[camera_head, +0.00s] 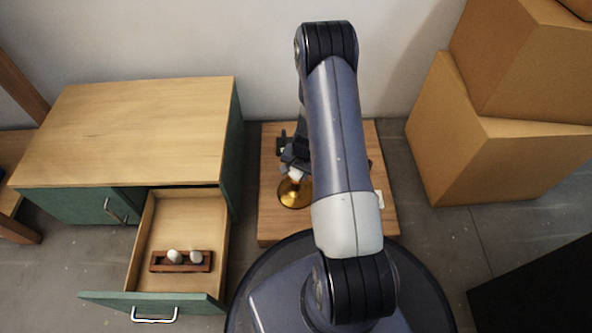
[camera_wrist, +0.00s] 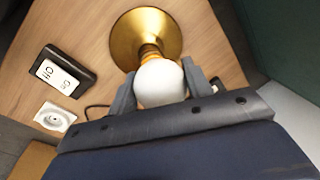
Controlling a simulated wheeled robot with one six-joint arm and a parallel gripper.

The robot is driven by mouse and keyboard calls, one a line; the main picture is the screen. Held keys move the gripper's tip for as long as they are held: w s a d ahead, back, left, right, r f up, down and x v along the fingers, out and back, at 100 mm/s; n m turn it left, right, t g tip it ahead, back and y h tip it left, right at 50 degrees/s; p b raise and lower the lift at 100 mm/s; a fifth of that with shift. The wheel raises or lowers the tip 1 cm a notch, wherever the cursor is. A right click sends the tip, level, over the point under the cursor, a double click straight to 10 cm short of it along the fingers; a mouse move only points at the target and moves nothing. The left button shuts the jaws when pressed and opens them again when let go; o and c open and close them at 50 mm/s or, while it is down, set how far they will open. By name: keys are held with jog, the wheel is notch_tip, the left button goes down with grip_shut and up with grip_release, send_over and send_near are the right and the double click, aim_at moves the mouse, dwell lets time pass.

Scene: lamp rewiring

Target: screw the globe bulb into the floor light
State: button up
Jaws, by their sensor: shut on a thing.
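The floor light (camera_wrist: 140,32) has a round brass base with a narrow upright socket and stands on a wooden board. It shows in part below my gripper in the head view (camera_head: 292,196). My gripper (camera_wrist: 160,88) is shut on the white globe bulb (camera_wrist: 160,82), one finger on each side. The bulb's neck end lines up with the socket (camera_wrist: 149,52) and looks to be at or in it. How far it sits in the socket cannot be told. In the head view the bulb (camera_head: 295,174) is small and partly hidden by my gripper (camera_head: 293,165).
A black switch box (camera_wrist: 62,72) with a white lettered face and a white outlet plate (camera_wrist: 55,118) are on the board (camera_head: 270,222). An open drawer (camera_head: 140,255) holds a wooden rack (camera_head: 182,268) with two pale bulbs. A green cabinet (camera_head: 125,130) stands left, cardboard boxes (camera_head: 450,140) right.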

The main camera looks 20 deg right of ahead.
jog(key=shift+r, duration=0.1)
jog(key=m+p, duration=0.2)
jog(key=m, duration=0.1)
jog(key=m+p, duration=0.1)
jog(key=p, duration=0.1)
jog(key=shift+w+r+m+h, duration=0.1)
jog(key=shift+r+m+h, duration=0.2)
jog(key=shift+h, duration=0.1)
jog(key=m+p, duration=0.2)
jog(key=p, duration=0.1)
jog(key=shift+f+m+t+h, duration=0.1)
jog(key=shift+m+t+h, duration=0.2)
jog(key=shift+f+m+p, duration=0.3)
jog(key=shift+m+p, duration=0.1)
jog(key=shift+p, duration=0.1)
jog(key=o, duration=1.1)
jog(key=shift+f+b, duration=0.1)
jog(key=shift+b, duration=0.2)
